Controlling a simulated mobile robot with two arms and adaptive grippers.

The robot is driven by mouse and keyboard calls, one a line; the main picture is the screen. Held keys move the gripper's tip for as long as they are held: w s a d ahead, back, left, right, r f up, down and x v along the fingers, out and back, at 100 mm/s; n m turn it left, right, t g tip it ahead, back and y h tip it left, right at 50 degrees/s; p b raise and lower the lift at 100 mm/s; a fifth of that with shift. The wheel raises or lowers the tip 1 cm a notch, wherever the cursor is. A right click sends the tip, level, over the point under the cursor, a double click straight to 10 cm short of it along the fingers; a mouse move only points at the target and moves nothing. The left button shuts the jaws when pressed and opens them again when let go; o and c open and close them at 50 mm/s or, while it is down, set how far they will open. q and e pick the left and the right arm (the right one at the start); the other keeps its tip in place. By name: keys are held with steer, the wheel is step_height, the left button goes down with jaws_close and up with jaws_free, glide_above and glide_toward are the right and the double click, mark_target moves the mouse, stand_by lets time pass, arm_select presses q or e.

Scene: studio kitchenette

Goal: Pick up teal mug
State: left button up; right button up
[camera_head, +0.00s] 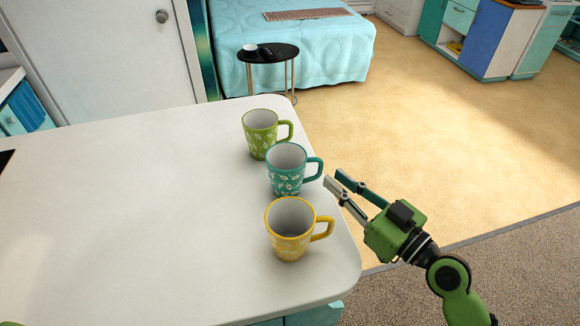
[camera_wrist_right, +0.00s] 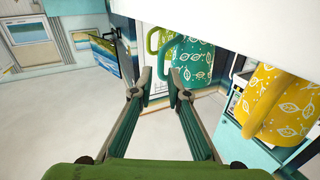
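The teal mug (camera_head: 287,170), with a white leaf pattern, stands upright between two other mugs near the right end of the white counter. Its handle points right, towards my right gripper (camera_head: 333,178). That gripper is just right of the handle, at the counter's edge, with its fingers apart and nothing between them. In the right wrist view the open fingertips (camera_wrist_right: 160,78) are just below the teal mug (camera_wrist_right: 196,60) and its handle; a small gap seems to remain.
A green mug (camera_head: 260,131) stands behind the teal one and a yellow mug (camera_head: 289,232) in front, both close, with handles pointing right. A black side table (camera_head: 280,53) and a bed (camera_head: 320,45) are beyond.

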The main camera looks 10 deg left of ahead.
mark_target(321, 167)
steer(key=shift+w+a, duration=0.25)
steer(key=p+x, duration=0.2)
steer(key=x, duration=0.3)
steer(key=shift+s, duration=0.1)
steer(key=shift+a+f, duration=0.1)
steer(key=shift+a, duration=0.05)
jaws_close()
